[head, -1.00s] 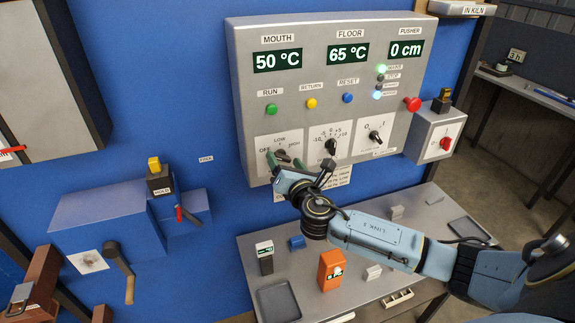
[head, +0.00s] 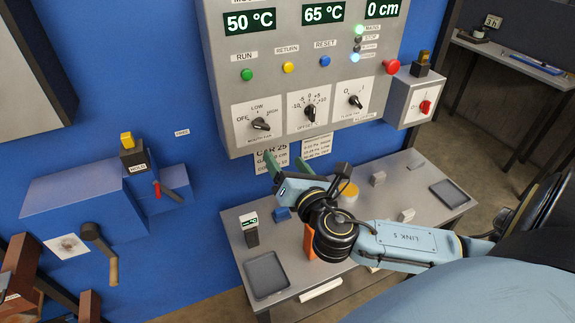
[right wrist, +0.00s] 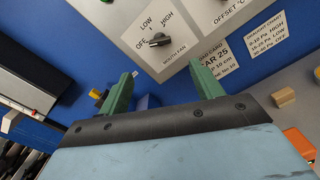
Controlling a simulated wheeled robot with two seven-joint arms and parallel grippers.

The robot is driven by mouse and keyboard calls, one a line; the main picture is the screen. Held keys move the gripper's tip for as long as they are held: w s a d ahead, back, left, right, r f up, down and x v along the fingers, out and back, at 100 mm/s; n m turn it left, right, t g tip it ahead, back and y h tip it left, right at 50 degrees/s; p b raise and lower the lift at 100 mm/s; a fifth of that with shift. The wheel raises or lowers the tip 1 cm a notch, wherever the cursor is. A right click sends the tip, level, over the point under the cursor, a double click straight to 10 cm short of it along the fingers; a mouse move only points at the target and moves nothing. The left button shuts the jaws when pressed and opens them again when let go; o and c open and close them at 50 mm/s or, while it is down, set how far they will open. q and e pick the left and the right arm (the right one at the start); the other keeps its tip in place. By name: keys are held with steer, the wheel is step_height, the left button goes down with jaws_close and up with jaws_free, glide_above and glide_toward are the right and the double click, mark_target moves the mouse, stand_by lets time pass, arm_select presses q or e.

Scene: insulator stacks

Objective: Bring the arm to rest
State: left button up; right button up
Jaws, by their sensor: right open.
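My right arm (head: 395,242) comes in from the right over the grey bench. My right gripper (head: 271,162) is open and empty, its green fingers just below the control panel (head: 222,90). The right wrist view shows the two green fingers (right wrist: 134,90) spread apart with nothing between them. The mouth fan knob (head: 261,124) is above the fingers and apart from them; it also shows in the right wrist view (right wrist: 159,40). My left gripper is not in view.
The grey bench (head: 240,236) holds a dark tray (head: 265,275), a blue block (head: 281,214), a labelled meter (head: 251,230), and an orange thing (head: 309,243) partly hidden by my arm. A second tray (head: 449,194) lies at right. A crank handle (head: 100,250) sticks out at left.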

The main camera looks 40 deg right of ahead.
stand_by(0.5)
steer(key=s+a+f+m+g+y, duration=0.2)
steer(key=s+a+f+m+g, duration=0.45)
steer(key=s+m, duration=0.55)
steer(key=s+a+f+m+g+y, duration=0.3)
steer(key=s+f+m+g, duration=0.55)
steer(key=m, duration=0.55)
step_height(320, 180, down, 32)
steer(key=s+r+b, duration=0.1)
steer(key=s+b, duration=0.1)
steer(key=b, duration=0.6)
steer(key=s+d+f+b, duration=0.1)
steer(key=s+f+b, duration=0.2)
steer(key=s+f, duration=0.5)
steer(key=s+d+f+n+g+b, duration=0.1)
steer(key=s+f+b, duration=0.3)
steer(key=f, duration=1.2)
steer(key=s+d, duration=0.1)
steer(key=s, duration=0.3)
steer(key=shift+s+d+f+h+b, duration=0.2)
steer(key=shift+s+h+b, duration=0.05)
steer(key=shift+h+b, duration=0.05)
